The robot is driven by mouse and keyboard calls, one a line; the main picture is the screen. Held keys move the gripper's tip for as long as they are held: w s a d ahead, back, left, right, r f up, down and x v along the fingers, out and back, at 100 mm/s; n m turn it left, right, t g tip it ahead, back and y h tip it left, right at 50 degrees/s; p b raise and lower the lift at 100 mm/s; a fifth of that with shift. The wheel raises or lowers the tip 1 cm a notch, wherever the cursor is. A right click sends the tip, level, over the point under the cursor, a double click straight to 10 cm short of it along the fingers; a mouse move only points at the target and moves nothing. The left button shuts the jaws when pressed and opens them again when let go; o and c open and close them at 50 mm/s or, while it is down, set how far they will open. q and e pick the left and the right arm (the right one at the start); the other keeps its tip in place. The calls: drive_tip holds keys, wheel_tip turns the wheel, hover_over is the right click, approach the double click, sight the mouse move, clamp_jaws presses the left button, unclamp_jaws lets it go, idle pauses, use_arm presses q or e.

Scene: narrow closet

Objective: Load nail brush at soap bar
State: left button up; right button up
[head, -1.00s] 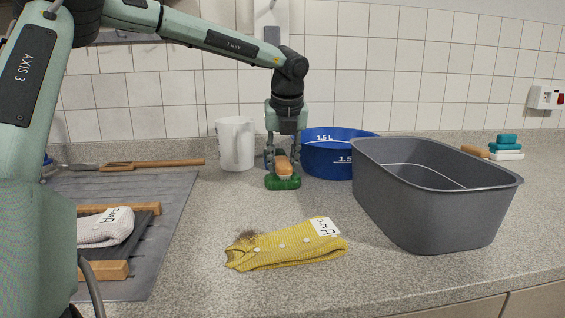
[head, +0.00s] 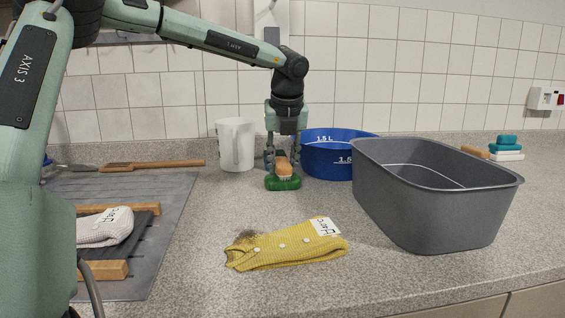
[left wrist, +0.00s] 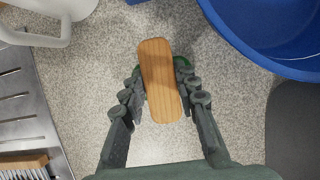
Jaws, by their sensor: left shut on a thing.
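The nail brush (head: 284,169) has a wooden back and is held upright in my left gripper (head: 283,160). In the left wrist view the wooden brush back (left wrist: 160,80) lies between the two fingers (left wrist: 162,95), which are closed on its sides. Directly below the brush is a green block (head: 283,183) on the counter, which looks like the soap bar. The brush's underside appears to meet the soap, though the exact contact is hidden. A green edge (left wrist: 182,63) shows beside the brush in the wrist view. My right gripper is not in view.
A blue basin (head: 330,160) and a white jug (head: 236,145) stand close to the gripper. A large grey tub (head: 430,205) is on the right. A stained yellow sock-like cloth (head: 290,246) lies in front. A grey drain mat (head: 165,215) is on the left.

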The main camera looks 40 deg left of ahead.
sight(283, 162)
use_arm(q)
drive_tip(key=shift+s+f, duration=0.1)
drive_tip(key=shift+f, duration=0.1)
drive_tip(key=shift+r+p, duration=1.55)
drive_tip(key=shift+r, duration=2.1)
